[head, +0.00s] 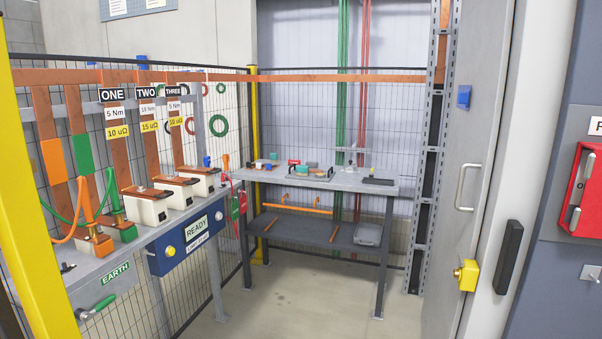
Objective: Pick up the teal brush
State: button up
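A grey workbench (350,185) stands at the back of the enclosure with several small items on its top. A small teal-green item (273,156) lies near the bench's back left. It is too small to tell whether it is the teal brush. A blue-teal item (296,168) lies nearer the bench's middle, by a tray, and is also too small to identify. My gripper is not in view.
A grey counter (115,262) with boxes labelled ONE, TWO and THREE runs along the left. A yellow post (35,200) stands at the near left. An open grey door (470,130) is on the right. Clear concrete floor (290,300) leads to the workbench.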

aim_at(302, 171)
jog(key=u, duration=0.15)
jog(key=i, duration=3.15)
jog(key=z, duration=0.35)
